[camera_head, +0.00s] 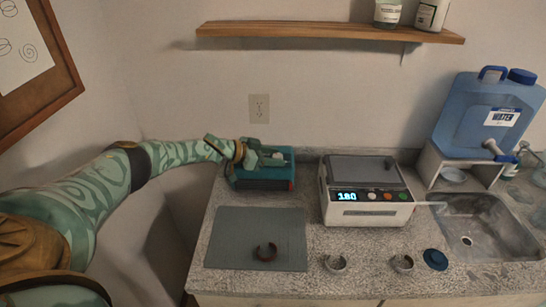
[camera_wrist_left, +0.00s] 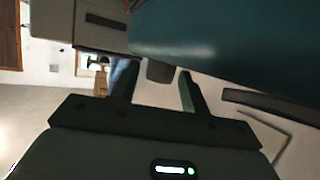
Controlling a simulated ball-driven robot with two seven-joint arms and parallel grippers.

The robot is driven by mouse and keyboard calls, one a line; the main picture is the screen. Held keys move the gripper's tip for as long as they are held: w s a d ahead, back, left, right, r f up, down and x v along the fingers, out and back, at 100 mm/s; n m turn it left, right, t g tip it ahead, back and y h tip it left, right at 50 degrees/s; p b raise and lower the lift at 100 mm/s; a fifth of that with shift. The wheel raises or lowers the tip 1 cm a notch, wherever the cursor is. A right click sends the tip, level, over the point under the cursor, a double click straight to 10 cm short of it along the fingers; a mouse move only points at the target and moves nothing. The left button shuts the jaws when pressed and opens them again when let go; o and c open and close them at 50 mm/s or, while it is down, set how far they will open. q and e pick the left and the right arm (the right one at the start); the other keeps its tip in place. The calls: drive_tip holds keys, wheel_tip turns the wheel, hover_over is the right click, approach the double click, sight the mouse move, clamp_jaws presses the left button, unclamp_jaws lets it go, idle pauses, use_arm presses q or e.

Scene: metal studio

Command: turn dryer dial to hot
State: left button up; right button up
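A teal box (camera_head: 262,184), which may be the dryer, sits on the counter against the back wall. My left gripper (camera_head: 266,157) is over its top, and the box's top is partly hidden by it. In the left wrist view, the gripper's two fingers (camera_wrist_left: 156,85) are apart. A small dark grey block (camera_wrist_left: 160,71) shows between them; I cannot tell whether it is the dial or whether the fingers touch it. A teal surface (camera_wrist_left: 225,40) fills the upper right of that view. No hot marking is readable. My right gripper is out of view.
A white machine (camera_head: 365,214) with a "180" display stands right of the teal box. A grey mat (camera_head: 235,235) holds a dark cuff (camera_head: 265,252). Two metal cuffs (camera_head: 335,263) (camera_head: 402,263) and a blue disc (camera_head: 435,259) lie near the front edge. A sink (camera_head: 485,225) and water jug (camera_head: 475,115) are at right.

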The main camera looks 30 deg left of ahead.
use_arm(q)
drive_tip(key=p+v, duration=0.2)
drive_tip(key=v, duration=0.5)
drive_tip(key=shift+a+r, duration=0.1)
drive_tip(key=shift+a, duration=0.05)
drive_tip(key=v, duration=0.9)
drive_tip(key=shift+p, duration=0.45)
